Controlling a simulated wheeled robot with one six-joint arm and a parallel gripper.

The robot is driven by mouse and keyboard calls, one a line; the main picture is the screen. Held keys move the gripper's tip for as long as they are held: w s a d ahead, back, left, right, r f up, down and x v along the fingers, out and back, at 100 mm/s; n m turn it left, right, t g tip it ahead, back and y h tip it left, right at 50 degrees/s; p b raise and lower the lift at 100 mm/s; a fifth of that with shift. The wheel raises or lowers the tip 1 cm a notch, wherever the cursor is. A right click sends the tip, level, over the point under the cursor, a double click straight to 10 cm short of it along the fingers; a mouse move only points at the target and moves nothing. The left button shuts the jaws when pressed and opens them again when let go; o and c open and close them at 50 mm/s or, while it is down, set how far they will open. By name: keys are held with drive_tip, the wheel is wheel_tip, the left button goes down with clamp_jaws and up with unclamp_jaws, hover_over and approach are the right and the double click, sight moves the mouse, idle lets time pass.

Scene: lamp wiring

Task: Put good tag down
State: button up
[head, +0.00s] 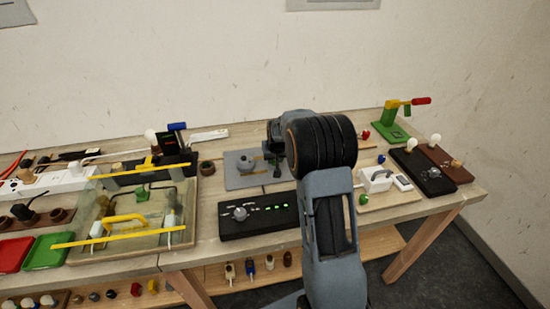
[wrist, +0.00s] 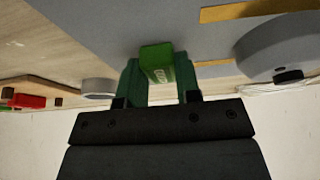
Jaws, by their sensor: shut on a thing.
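In the wrist view my gripper (wrist: 153,85) has its two green-padded fingers shut on a small green tag (wrist: 160,63) with pale marking on its face. The tag sits at the fingertips, close to a grey mat (wrist: 110,35); I cannot tell whether it touches the mat.
A black control box (head: 258,215) with a knob and green lights stands in front of the mat. A clear-covered tray with yellow bars (head: 85,256) lies left. A wooden board with a white switch (head: 377,180) and a green-and-yellow stand (head: 392,121) are right of my arm.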

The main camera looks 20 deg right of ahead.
drive_tip(key=o, duration=0.9)
drive_tip(key=shift+s+r, duration=0.1)
drive_tip(key=shift+r, duration=0.4)
drive_tip(key=d+v, duration=0.1)
drive_tip(key=v, duration=1)
drive_tip(key=s+a, duration=0.4)
drive_tip(key=s, duration=0.4)
drive_tip(key=s+a+n, duration=0.1)
drive_tip(key=s+a, duration=0.3)
drive_tip(key=s, duration=0.4)
drive_tip(key=s+a+n+y, duration=0.1)
drive_tip(key=s+a, duration=0.3)
drive_tip(key=s, duration=0.5)
drive_tip(key=shift+a+f+g, duration=0.2)
drive_tip(key=shift+a+g, duration=0.1)
drive_tip(key=shift+g, duration=0.1)
drive_tip(key=shift+s, duration=0.1)
